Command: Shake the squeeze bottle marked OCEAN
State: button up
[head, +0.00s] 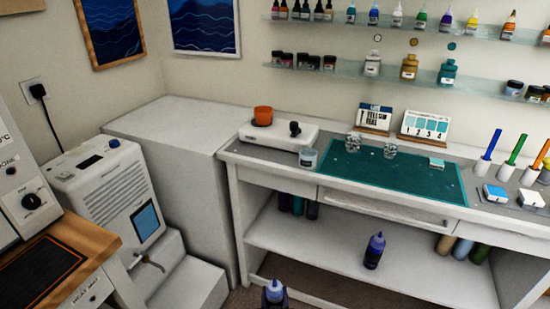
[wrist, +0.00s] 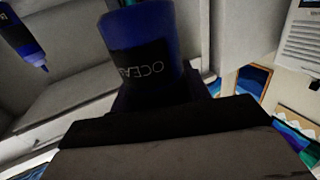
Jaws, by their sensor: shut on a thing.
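The OCEAN squeeze bottle (wrist: 150,45) is dark blue with a black label that reads OCEAN, at the top middle of the wrist view. My gripper (wrist: 155,95) is shut on it. In the head view the bottle's pale blue top (head: 274,286) shows at the bottom edge, pointing up, in front of the bench. The lower part of the bottle is hidden there by my dark gripper and the frame edge.
A similar purple-blue bottle (head: 375,250) stands on the bench's lower shelf (head: 330,255). A white machine (head: 110,190) stands at left.

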aim_at(275, 285)
jog(key=shift+w+r, duration=0.2)
jog(key=shift+r, duration=2.3)
jog(key=shift+f, duration=2.85)
notch_tip(275, 285, up, 6)
jog(key=shift+f, duration=3)
jog(key=shift+r, duration=0.1)
jog(key=shift+d, duration=0.15)
